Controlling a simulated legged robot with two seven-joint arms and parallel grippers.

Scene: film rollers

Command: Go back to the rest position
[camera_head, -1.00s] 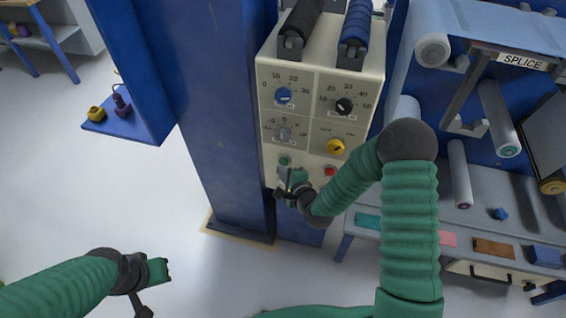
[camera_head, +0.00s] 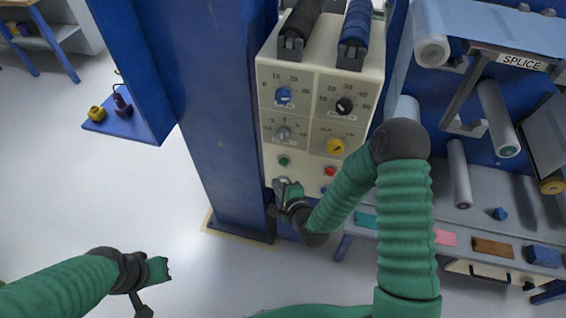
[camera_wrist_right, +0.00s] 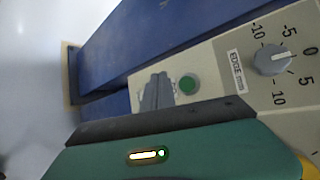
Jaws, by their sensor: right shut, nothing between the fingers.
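My right gripper (camera_head: 279,187) is shut and empty in front of the lower left edge of the cream control panel (camera_head: 300,110). In the right wrist view its grey fingertips (camera_wrist_right: 157,92) show together, beside the green button (camera_wrist_right: 188,84) and the grey dial (camera_wrist_right: 273,60). I cannot tell whether it touches the panel. The green button also shows clear above the gripper in the head view (camera_head: 283,161). My left gripper (camera_head: 158,283) hangs over the floor at the lower left; its finger opening is not clear.
A blue column (camera_head: 205,120) stands left of the panel. A blue shelf (camera_head: 135,125) holds a yellow and a purple weight. At right, rollers (camera_head: 499,118) and a grey bench (camera_head: 425,215) with coloured pieces stand close to my right arm. The floor at left is clear.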

